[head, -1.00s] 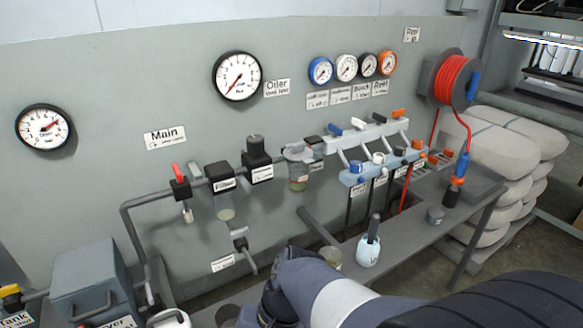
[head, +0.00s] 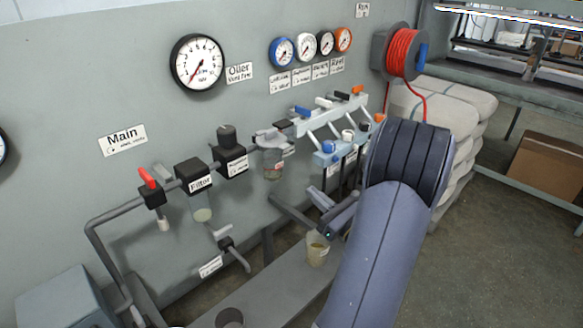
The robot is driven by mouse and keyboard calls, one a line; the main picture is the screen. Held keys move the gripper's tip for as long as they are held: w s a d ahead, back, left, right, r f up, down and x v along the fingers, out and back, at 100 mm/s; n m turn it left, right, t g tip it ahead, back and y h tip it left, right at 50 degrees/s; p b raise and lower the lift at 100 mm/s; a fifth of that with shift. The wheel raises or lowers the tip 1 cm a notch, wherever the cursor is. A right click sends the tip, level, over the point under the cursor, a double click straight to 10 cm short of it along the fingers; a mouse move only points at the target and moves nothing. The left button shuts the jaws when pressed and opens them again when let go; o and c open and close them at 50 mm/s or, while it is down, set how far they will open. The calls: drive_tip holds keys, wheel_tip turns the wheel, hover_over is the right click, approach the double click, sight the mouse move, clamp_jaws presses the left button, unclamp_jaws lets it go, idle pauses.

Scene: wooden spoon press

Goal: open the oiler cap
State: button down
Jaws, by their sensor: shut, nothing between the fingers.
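The oiler (head: 273,170) hangs in the pipe line on the grey panel, with a clear bowl. A pale grey cap with winged parts (head: 270,138) sits on its top; whether it is loose or seated I cannot tell. My arm comes up from the lower right and bends at a dark joint. My gripper (head: 326,204) shows partly at the left of this joint, below and to the right of the oiler, apart from it. It is shut and empty. Its far parts are hard to make out.
A gauge (head: 199,63) beside the Oiler label (head: 239,73) has its needle pointing lower left. A red-handled Main valve (head: 149,178), the filter (head: 194,177) and a regulator (head: 231,160) stand left of the oiler. A manifold (head: 330,113) is right. A cup (head: 317,248) stands on the bench below.

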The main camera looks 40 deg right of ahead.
sight(279, 148)
drive_tip(key=x, duration=0.5)
drive_tip(key=p+x, duration=0.1)
drive_tip(key=x, duration=0.4)
drive_tip(key=shift+w+a+r+p, duration=0.1)
drive_tip(key=shift+w+a+p, duration=0.1)
drive_tip(key=shift+p, duration=0.1)
drive_tip(key=r, duration=0.1)
drive_tip(key=r+p, duration=0.1)
drive_tip(key=r, duration=0.1)
drive_tip(key=shift+s+d, duration=0.1)
drive_tip(key=shift+s, duration=0.2)
drive_tip(key=shift+r, duration=0.4)
drive_tip(key=shift+r, duration=0.1)
drive_tip(key=shift+r+p, duration=0.2)
drive_tip(key=shift+p, duration=0.35)
drive_tip(key=shift+g, duration=0.3)
